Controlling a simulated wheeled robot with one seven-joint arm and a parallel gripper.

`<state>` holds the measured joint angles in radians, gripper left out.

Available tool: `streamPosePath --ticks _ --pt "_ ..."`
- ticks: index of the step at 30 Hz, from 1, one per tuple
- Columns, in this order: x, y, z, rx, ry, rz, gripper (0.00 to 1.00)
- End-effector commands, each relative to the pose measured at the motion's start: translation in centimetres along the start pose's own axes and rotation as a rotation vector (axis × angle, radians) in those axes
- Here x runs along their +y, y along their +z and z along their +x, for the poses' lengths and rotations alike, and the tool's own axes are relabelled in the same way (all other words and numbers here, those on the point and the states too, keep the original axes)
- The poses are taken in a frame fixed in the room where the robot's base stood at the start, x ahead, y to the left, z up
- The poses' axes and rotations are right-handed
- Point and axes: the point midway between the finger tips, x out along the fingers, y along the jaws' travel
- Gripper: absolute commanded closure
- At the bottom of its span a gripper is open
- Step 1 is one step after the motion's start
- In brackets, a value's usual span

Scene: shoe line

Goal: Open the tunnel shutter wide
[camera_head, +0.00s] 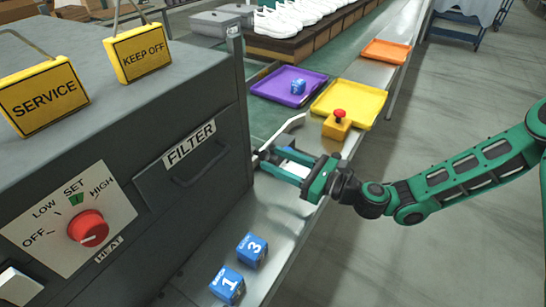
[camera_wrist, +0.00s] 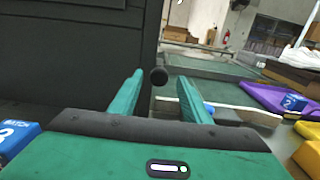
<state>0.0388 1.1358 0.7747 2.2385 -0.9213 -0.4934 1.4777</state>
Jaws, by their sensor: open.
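The tunnel is a dark grey housing (camera_head: 205,110) at the left of the head view; its dark wall (camera_wrist: 75,55) fills the left of the wrist view. My gripper (camera_head: 268,160) is open at the housing's right end, above the metal ledge. In the wrist view, a round black knob (camera_wrist: 159,76) appears between the open fingertips of my gripper (camera_wrist: 160,84), close to the wall's edge. I cannot tell whether the fingers touch it. A pale slanted bar (camera_head: 287,132) shows just beyond the gripper. The shutter itself is not clearly visible from here.
A FILTER drawer (camera_head: 190,155) and a red heat knob (camera_head: 88,228) are on the housing front. Two blue boxes (camera_head: 252,250) (camera_head: 228,285) stand on the ledge. A yellow button box (camera_head: 337,125), purple tray (camera_head: 270,92) and yellow tray (camera_head: 372,104) lie beyond my gripper.

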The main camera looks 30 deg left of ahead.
Motion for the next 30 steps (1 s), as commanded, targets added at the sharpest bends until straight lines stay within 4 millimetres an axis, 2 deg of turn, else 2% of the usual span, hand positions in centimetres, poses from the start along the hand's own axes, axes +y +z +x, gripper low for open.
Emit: streamPosePath --ticks 6,17,22,23,30 --pt "-0.1 0.0 2.1 0.000 -0.001 -0.001 0.57" --pt "0.0 0.0 2.5 0.001 -0.001 -0.001 0.57" --pt "-0.1 0.0 2.4 0.001 -0.001 -0.001 0.97" --pt "-0.1 0.0 2.4 0.001 -0.001 -0.001 1.00" --pt "-0.2 0.5 2.4 0.000 -0.003 -0.003 1.00"
